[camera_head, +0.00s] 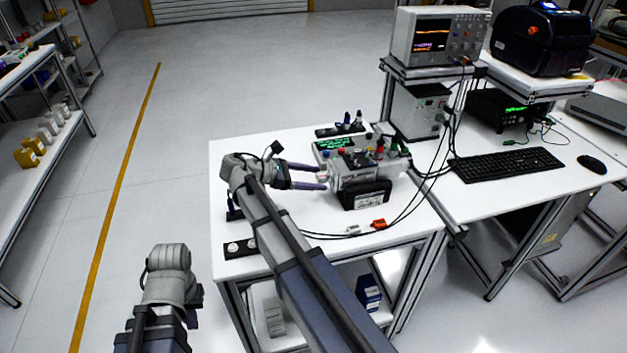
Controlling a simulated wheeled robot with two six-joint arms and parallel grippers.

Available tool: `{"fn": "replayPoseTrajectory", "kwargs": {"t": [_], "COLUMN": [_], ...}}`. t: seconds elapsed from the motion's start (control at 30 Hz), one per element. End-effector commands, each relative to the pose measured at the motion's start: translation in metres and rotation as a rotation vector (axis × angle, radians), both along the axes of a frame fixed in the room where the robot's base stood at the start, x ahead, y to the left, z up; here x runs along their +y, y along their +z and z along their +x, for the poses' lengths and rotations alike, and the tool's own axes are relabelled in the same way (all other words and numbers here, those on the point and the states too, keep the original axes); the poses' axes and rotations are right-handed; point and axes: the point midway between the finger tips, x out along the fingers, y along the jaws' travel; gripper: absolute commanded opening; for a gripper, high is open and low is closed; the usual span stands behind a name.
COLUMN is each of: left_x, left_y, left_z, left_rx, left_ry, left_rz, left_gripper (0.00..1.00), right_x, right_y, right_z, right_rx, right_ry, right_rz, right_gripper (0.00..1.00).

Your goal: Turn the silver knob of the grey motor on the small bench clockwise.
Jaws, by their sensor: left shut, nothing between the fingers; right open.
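The grey motor (341,181) lies on the small white bench (235,160), with its shaft end toward the left. The small silver knob (322,176) is at that left end and is partly hard to make out. My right gripper (318,177) comes in level from the left and is open. Its two dark fingertips are apart, one on the far side and one on the near side of the knob. I cannot tell whether they touch it. My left arm's wrist is at the lower left, away from the bench; its fingers do not show.
A black labelled block (365,195) sits against the motor's near side. A green-lit display (335,146) and coloured terminals stand behind. Cables, a white connector and an orange connector (378,224) lie in front.

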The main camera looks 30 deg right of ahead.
Motion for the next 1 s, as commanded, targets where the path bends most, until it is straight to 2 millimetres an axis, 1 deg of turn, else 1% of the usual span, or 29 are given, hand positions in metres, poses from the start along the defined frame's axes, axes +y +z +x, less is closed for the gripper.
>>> {"fn": "replayPoseTrajectory", "kwargs": {"t": [0.27, 0.8, 0.9, 1.0], "left_x": [0.0, 0.0, 0.0, 0.0], "left_y": [-0.0001, -0.0001, -0.0001, -0.0001], "left_z": [0.0, 0.0, 0.0, 0.0], "left_rx": [0.0, 0.0, 0.0, 0.0], "left_ry": [0.0, 0.0, 0.0, 0.0], "left_rz": [0.0, 0.0, 0.0, 0.0], "left_gripper": [0.0, 0.0, 0.0, 0.0], "right_x": [-0.0009, -0.0006, -0.0006, -0.0006], "right_y": [-0.0001, 0.0, -0.0001, -0.0001], "right_z": [-0.0001, 0.0, 0.0, 0.0], "right_rx": [0.0, 0.0, 0.0, 0.0], "right_ry": [0.0, 0.0, 0.0, 0.0], "right_rz": [0.0, 0.0, 0.0, 0.0], "right_gripper": [0.71, 0.1, 0.0, 0.0]}}
